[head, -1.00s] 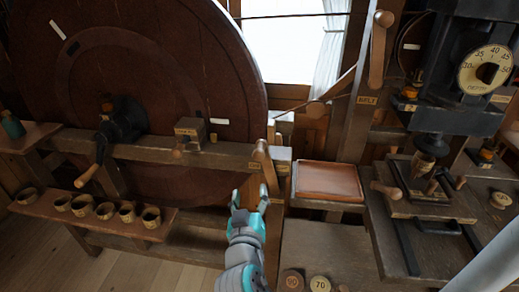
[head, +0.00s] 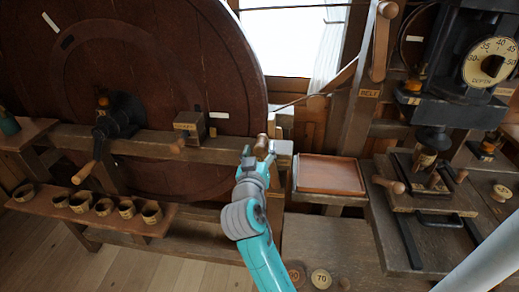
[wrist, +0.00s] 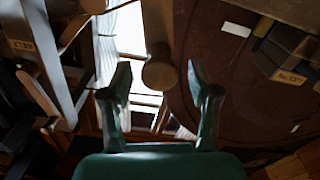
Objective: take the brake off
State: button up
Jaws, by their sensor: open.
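A wooden lever with a round knob (head: 262,141) stands at the right end of the beam in front of the big dark wheel (head: 215,70). I cannot read a label on it; my gripper hides most of its arm. My gripper (head: 259,152) is open at this knob. In the wrist view the knob (wrist: 160,70) is between the two spread fingers of my gripper (wrist: 160,78), with gaps visible on both sides. A small labelled block with a wooden peg (head: 188,127) sits further left on the beam; its label is not clear.
A post marked "BELT" carries another knobbed lever (head: 380,45) to the right. A brown-topped tray (head: 330,176) lies beside my gripper. A black press with a depth dial (head: 490,63) stands at the right. Several small cups (head: 104,207) line a left shelf.

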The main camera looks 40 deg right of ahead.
jog(key=shift+w+d, duration=0.3)
jog(key=shift+d, duration=0.1)
grip_shut()
